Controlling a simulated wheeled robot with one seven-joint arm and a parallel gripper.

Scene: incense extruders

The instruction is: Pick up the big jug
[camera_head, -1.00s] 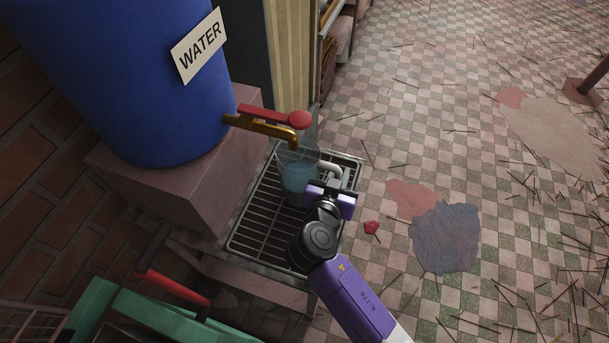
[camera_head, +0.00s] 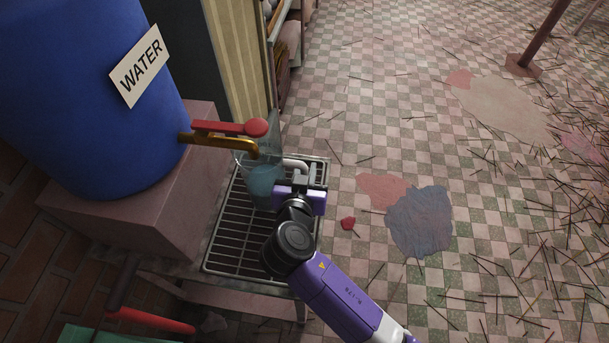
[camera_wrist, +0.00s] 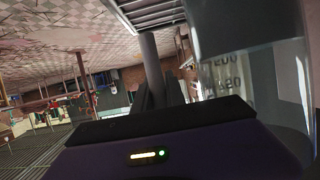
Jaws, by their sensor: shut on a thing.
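The big jug (camera_head: 262,180) is clear, with bluish water in it and a pale handle (camera_head: 296,163) on its right side. It is under the brass tap (camera_head: 235,144) with the red lever, over the metal grate (camera_head: 228,238). My gripper (camera_head: 300,188) is at the jug's right side, shut on its handle. In the wrist view the jug (camera_wrist: 255,80) fills the right side, with measuring marks on its wall. The wrist view also shows my gripper (camera_wrist: 160,85) at the handle. I cannot tell whether the jug's base touches the grate.
A blue water barrel (camera_head: 80,100) with a WATER sign stands on a stone block (camera_head: 150,220) to the left. A red bar (camera_head: 150,320) is at the lower left. The checkered floor (camera_head: 350,120) to the right has stains and scattered sticks.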

